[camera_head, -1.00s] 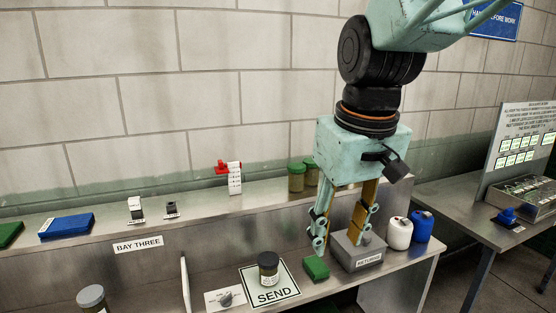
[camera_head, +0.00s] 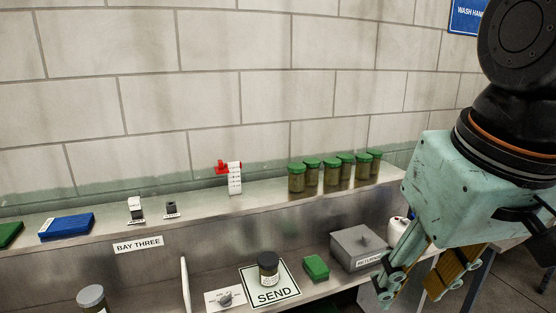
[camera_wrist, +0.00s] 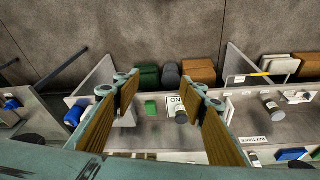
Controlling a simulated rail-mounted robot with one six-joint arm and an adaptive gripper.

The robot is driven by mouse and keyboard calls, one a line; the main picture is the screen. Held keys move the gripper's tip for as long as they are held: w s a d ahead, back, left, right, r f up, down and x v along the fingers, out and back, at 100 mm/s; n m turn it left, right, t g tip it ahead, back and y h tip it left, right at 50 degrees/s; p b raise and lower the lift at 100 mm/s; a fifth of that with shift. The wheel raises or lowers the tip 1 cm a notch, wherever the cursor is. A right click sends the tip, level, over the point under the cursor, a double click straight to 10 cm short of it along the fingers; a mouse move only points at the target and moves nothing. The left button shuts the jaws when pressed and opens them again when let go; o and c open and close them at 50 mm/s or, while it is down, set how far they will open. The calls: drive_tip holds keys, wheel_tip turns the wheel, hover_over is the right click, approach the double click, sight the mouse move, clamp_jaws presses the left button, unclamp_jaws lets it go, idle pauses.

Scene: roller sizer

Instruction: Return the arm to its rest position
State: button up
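My gripper (camera_head: 422,285) hangs at the right of the head view, pointing down, in front of the bench's right end. In the wrist view its two fingers (camera_wrist: 160,98) are spread wide apart with nothing between the pads. The gripper is open and empty. My arm and gripper hide part of the bench's right end and the side table in the head view.
A grey RETURNS box (camera_head: 358,247), a green block (camera_head: 316,268) and a dark jar (camera_head: 268,268) on the SEND mat (camera_head: 283,295) stand on the lower bench. Several green-lidded jars (camera_head: 333,172) line the upper shelf. A white bottle (camera_head: 398,230) is partly hidden behind my gripper.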

drive_tip(key=s+d+f+m, duration=0.1)
drive_tip(key=s+d, duration=0.1)
drive_tip(key=s, duration=0.5)
drive_tip(key=shift+t, duration=0.3)
drive_tip(key=shift+f, duration=0.1)
idle(0.9)
